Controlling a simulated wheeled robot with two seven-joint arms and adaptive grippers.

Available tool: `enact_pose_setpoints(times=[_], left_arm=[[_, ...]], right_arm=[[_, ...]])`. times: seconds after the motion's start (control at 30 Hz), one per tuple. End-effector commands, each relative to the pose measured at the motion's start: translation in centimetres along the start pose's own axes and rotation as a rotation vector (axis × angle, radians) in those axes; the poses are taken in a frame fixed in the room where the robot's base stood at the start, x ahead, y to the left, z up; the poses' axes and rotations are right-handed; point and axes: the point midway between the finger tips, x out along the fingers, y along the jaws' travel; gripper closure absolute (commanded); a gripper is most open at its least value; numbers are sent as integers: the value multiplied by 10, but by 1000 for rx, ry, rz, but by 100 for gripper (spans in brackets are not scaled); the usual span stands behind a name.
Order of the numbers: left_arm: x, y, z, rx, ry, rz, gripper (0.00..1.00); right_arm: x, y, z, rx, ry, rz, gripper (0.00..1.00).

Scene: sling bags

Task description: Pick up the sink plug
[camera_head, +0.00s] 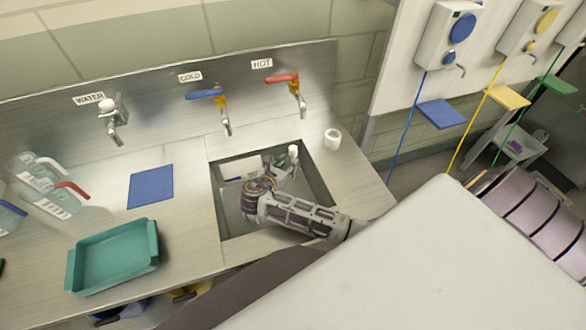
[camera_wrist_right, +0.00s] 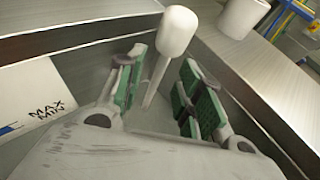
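The sink plug (camera_head: 293,151) appears to be the white upright stem with a rounded knob inside the sink basin (camera_head: 233,219). In the right wrist view its knob (camera_wrist_right: 176,31) rises above the fingers, and its stem runs down between them. My right gripper (camera_head: 281,170) reaches into the basin. In the wrist view its green-padded fingers (camera_wrist_right: 162,88) stand apart on either side of the stem, with a gap visible, more clearly on the right. The plug's lower end is hidden. My left gripper is not in view.
A white cup (camera_head: 332,139) stands right of the basin; it also shows in the wrist view (camera_wrist_right: 241,17). Water, cold and hot taps (camera_head: 298,94) line the back. A MAX/MIN panel (camera_wrist_right: 40,95) is beside the gripper.

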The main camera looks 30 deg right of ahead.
Motion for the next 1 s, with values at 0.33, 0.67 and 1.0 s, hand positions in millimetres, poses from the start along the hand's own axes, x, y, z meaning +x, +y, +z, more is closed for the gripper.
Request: enact_pose_setpoints(times=[0.33, 0.67, 1.0], left_arm=[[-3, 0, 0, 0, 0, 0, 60], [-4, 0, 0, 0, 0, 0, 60], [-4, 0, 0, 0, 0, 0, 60]], right_arm=[[25, -2, -1, -1, -1, -1, 64], [51, -3, -2, -1, 1, 0, 64], [52, -3, -2, -1, 1, 0, 64]])
